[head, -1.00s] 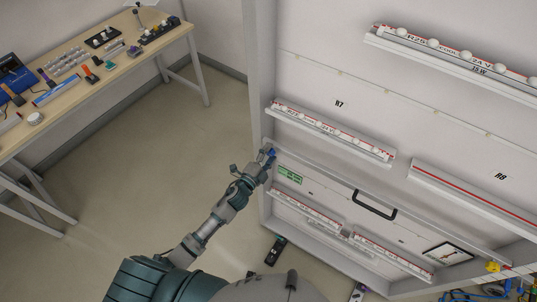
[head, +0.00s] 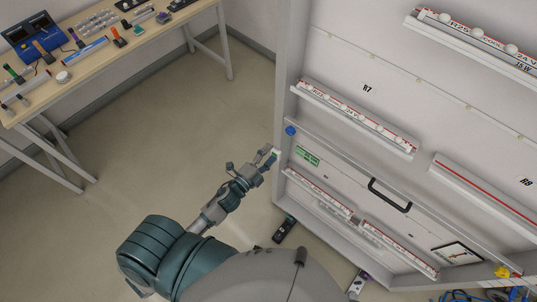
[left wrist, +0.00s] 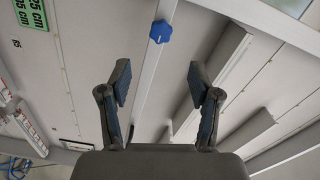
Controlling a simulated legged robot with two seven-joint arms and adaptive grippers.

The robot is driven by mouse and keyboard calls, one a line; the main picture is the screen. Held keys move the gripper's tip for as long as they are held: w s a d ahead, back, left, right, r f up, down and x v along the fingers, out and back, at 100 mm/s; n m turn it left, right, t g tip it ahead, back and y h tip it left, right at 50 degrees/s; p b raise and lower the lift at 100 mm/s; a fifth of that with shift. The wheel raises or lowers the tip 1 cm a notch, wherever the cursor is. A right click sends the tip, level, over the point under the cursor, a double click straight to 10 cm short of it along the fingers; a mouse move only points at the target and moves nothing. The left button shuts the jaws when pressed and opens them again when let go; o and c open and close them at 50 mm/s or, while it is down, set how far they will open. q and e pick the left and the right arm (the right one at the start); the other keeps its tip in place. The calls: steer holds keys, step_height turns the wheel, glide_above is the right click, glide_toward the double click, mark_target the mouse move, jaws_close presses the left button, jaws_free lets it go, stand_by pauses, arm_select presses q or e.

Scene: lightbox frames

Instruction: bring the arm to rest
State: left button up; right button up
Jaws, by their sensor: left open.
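My left gripper (head: 268,157) is in front of the left edge of the lightbox frame (head: 283,100), just below a blue knob (head: 290,130). In the left wrist view my left gripper (left wrist: 160,85) has its two fingers spread wide with nothing between them. The blue knob (left wrist: 161,32) shows there beyond the fingertips, on a pale rail, apart from the gripper.
A workbench (head: 130,42) with tools stands at the upper left. The floor (head: 170,130) between bench and frame is clear. A black handle (head: 390,195) sticks out of the lower panel.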

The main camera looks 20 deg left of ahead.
stand_by(0.3)
arm_select(q)
steer(key=s+a+f+n+g+y+b, duration=0.1)
steer(key=s+a+f+n+g, duration=0.2)
steer(key=f, duration=1)
steer(key=s+a+f+n+g+y+b, duration=0.1)
steer(key=s+f+n+g+y+b, duration=0.2)
steer(key=f, duration=1.1)
steer(key=s+a+f+n+g, duration=0.25)
steer(key=s+f, duration=0.25)
steer(key=f, duration=0.8)
steer(key=s+f+n+g, duration=0.2)
steer(key=s+f, duration=0.4)
steer(key=s, duration=0.4)
steer(key=s+d+f+n+g+b, duration=0.1)
steer(key=s+f+n+g, duration=0.2)
steer(key=s+f, duration=0.4)
steer(key=s+f+n+g+y+b, duration=0.1)
steer(key=s+f, duration=0.5)
steer(key=s, duration=0.6)
steer(key=shift+s+d+f+n+g, duration=0.35)
steer(key=shift+n+g, duration=0.4)
steer(key=shift+g, duration=0.2)
steer(key=shift+w, duration=0.1)
